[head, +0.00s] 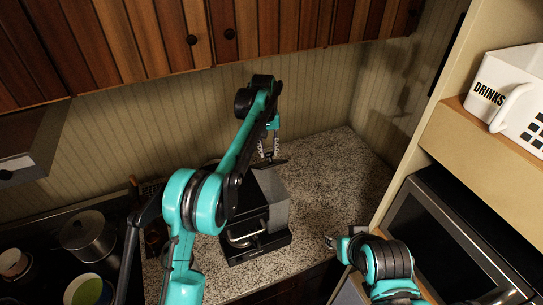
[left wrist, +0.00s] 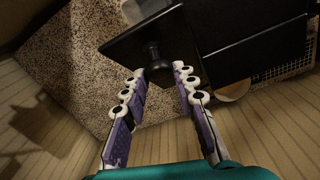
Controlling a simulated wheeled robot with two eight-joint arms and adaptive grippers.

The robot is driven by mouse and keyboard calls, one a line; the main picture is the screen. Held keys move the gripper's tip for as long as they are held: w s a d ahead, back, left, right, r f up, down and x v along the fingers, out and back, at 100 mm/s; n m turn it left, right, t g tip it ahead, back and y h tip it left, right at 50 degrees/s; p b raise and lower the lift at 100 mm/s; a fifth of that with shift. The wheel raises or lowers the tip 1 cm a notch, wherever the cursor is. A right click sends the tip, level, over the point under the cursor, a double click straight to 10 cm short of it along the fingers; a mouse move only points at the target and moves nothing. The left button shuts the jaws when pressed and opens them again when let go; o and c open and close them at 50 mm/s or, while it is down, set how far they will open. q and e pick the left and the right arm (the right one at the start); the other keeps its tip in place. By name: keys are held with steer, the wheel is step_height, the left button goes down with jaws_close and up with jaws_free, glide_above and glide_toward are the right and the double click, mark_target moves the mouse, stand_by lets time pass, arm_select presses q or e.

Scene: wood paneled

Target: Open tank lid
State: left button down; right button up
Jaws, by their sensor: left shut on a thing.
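A dark coffee machine (head: 256,247) with a grey tank section (head: 270,188) stands on the speckled counter. The tank lid (head: 272,163) is a thin dark plate at the top of the machine. In the left wrist view the lid (left wrist: 128,42) has a short black knob (left wrist: 154,54) between the fingertips. My left gripper (head: 268,150) reaches down from above, and its fingers (left wrist: 158,72) are shut on the knob. I cannot tell how far the lid is raised. My right gripper (head: 331,242) is low at the counter's front right, apart from the machine; its finger opening is unclear.
The granite counter (head: 340,175) is clear to the right of the machine. Wooden cabinets (head: 150,35) hang above. A stove with a pot (head: 88,236) is at left. A microwave (head: 450,245) and a white drinks container (head: 510,92) are on the right-hand shelves.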

arm_select(q)
steer(key=shift+w+a+r, duration=0.15)
steer(key=shift+w+a, duration=0.25)
steer(key=shift+w, duration=0.3)
steer(key=c, duration=1.2)
jaws_free()
steer(key=shift+w+a, duration=0.1)
steer(key=shift+w+a+f, duration=0.15)
steer(key=shift+w+f, duration=0.15)
steer(key=shift+w, duration=0.05)
steer(key=shift+s+r, duration=0.2)
steer(key=shift+r, duration=0.15)
steer(key=shift+w+a+r, duration=0.1)
steer(key=shift+r, duration=1.65)
steer(key=shift+w+a+r, duration=0.1)
steer(key=shift+r, duration=1.6)
